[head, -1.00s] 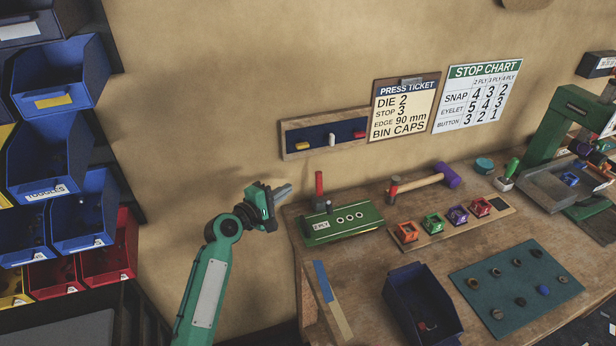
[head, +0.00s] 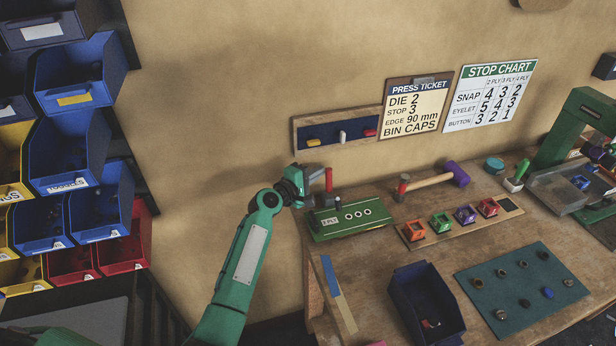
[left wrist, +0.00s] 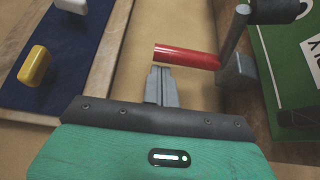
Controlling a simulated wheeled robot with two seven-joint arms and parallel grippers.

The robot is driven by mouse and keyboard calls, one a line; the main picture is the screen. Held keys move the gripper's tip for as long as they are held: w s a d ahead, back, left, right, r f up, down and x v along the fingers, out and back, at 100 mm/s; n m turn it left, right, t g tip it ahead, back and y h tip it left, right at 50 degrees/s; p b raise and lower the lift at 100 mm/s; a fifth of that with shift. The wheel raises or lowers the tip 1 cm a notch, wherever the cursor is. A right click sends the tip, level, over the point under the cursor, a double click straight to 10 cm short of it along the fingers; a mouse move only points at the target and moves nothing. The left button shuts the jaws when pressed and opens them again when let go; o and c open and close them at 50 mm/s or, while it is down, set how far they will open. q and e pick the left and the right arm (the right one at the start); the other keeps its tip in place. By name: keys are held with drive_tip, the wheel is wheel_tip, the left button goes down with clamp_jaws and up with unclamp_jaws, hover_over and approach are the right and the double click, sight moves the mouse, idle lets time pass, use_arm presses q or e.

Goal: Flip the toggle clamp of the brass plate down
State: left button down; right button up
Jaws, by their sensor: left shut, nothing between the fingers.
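The toggle clamp's red handle (head: 328,180) stands upright at the left end of a green plate (head: 345,228) with several round holes and a "2 PLY" label. No brass colour shows on this plate. My left gripper (head: 310,176) is shut and empty, at the left side of the handle near its upper part. In the left wrist view the closed fingertips (left wrist: 161,73) are right at the red handle (left wrist: 188,57); I cannot tell whether they touch. The clamp's grey metal lever (left wrist: 236,35) and the green plate's edge (left wrist: 285,65) show to the right. My right gripper is not in view.
A wall rack (head: 340,150) with yellow, white and red pieces hangs behind the clamp. A purple-headed mallet (head: 456,173) and a holder board (head: 416,243) with coloured dies lie to the right. A dark blue bin (head: 425,305) stands in front. Parts bins (head: 95,215) fill the left.

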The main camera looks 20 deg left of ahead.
use_arm(q)
drive_tip(key=shift+w+d, duration=0.2)
drive_tip(key=shift+w, duration=0.2)
drive_tip(key=m+b, duration=0.1)
drive_tip(key=b, duration=0.2)
drive_tip(key=s+d+m+t+b, duration=0.1)
drive_tip(key=b, duration=0.2)
drive_tip(key=s+m+h+b, duration=0.1)
drive_tip(key=b, duration=0.1)
drive_tip(key=shift+s+d+t+b, duration=0.25)
drive_tip(key=shift+d+t+b, duration=0.05)
drive_tip(key=shift+t+b, duration=0.1)
drive_tip(key=shift+s+d, duration=0.3)
drive_tip(key=shift+s, duration=0.15)
idle(0.5)
drive_tip(key=shift+s+f, duration=0.15)
